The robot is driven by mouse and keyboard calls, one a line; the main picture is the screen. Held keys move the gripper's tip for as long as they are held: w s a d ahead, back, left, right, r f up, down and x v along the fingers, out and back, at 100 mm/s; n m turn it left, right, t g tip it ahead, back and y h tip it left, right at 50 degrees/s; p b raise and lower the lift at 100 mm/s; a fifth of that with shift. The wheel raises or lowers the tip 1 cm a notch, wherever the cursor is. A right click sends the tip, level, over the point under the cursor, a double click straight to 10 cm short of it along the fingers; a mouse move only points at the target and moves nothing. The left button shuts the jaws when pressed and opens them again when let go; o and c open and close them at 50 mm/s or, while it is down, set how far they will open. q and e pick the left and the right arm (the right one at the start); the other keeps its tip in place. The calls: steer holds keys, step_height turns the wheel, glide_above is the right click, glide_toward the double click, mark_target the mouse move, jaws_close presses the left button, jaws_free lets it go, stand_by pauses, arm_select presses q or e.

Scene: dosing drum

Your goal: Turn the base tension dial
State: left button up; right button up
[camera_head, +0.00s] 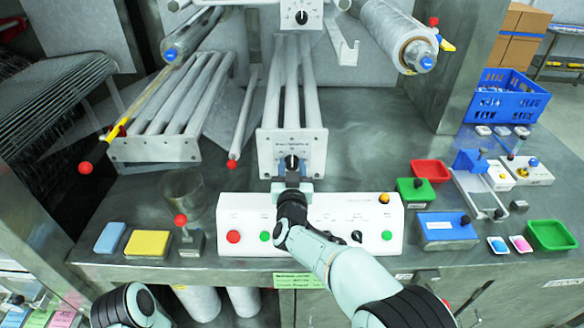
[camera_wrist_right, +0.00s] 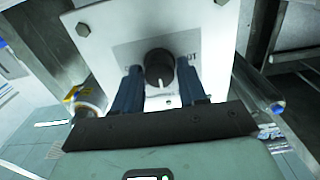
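The base tension dial (camera_head: 291,162) is a round black knob with a white pointer mark on a pale plate (camera_head: 314,150) at the lower end of the central rollers. In the right wrist view the dial (camera_wrist_right: 159,68) has its white mark pointing down. My right gripper (camera_head: 291,172) reaches it from the front. Part of the lettering around the dial is hidden. Part of my left arm shows at bottom left; its gripper is out of view.
A white control box (camera_head: 335,215) with coloured buttons lies beneath my right forearm. A similar dial (camera_head: 301,17) is higher up. A clear cup (camera_head: 183,189) and red-knobbed lever (camera_head: 181,220) stand at left; a green box (camera_head: 416,191) and blue crate (camera_head: 508,97) at right.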

steer(key=c, duration=0.5)
steer(key=shift+o, duration=0.2)
steer(key=m+b, duration=0.3)
steer(key=shift+d+f+m, duration=0.15)
steer(key=shift+m, duration=0.15)
steer(key=shift+m+b, duration=0.95)
steer(key=shift+m, duration=0.25)
steer(key=shift+m+b, duration=0.75)
steer(key=shift+m, duration=0.45)
steer(key=o, duration=1)
